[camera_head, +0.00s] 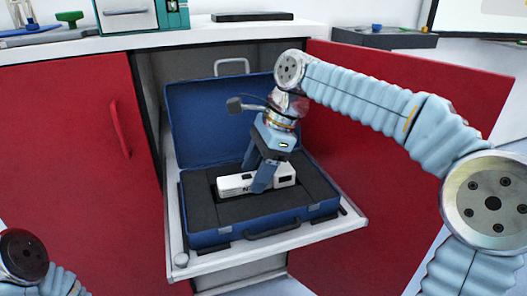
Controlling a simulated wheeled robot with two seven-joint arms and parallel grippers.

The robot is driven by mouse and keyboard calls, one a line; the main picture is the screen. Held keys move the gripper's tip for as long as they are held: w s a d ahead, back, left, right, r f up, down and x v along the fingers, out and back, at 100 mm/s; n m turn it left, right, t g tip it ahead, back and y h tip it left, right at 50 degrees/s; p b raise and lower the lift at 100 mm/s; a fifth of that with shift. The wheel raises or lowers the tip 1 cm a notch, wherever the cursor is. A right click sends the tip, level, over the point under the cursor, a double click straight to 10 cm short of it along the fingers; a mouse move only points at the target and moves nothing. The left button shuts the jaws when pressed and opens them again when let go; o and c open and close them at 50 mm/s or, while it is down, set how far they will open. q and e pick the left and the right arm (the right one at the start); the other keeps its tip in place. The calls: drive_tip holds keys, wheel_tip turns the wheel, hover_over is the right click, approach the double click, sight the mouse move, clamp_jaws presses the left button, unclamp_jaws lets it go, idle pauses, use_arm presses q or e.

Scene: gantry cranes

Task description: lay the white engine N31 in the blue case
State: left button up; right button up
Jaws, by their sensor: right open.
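The white engine (235,184) lies in the slot of the dark foam in the open blue case (190,239), with the letter N showing on its side. My right gripper (262,180) points down over the engine, its fingers at the engine's middle and hiding part of it. The gripper is open, with a finger in front of the engine's near side. The case's blue lid (205,115) stands up at the back. Of my left arm only a part shows at the lower left; its gripper is out of view.
The case stands on a white pull-out shelf (330,231) of a cabinet. Red doors stand at left (75,150) and right (345,150). The white counter above holds a teal box (172,15), a dark flat item (252,16) and tools (70,18).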

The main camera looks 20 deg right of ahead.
drive_tip(key=p+v, duration=0.3)
drive_tip(key=v, duration=0.8)
drive_tip(key=shift+w+d+p, duration=0.2)
drive_tip(key=shift+w+p, duration=0.05)
drive_tip(key=shift+p, duration=0.15)
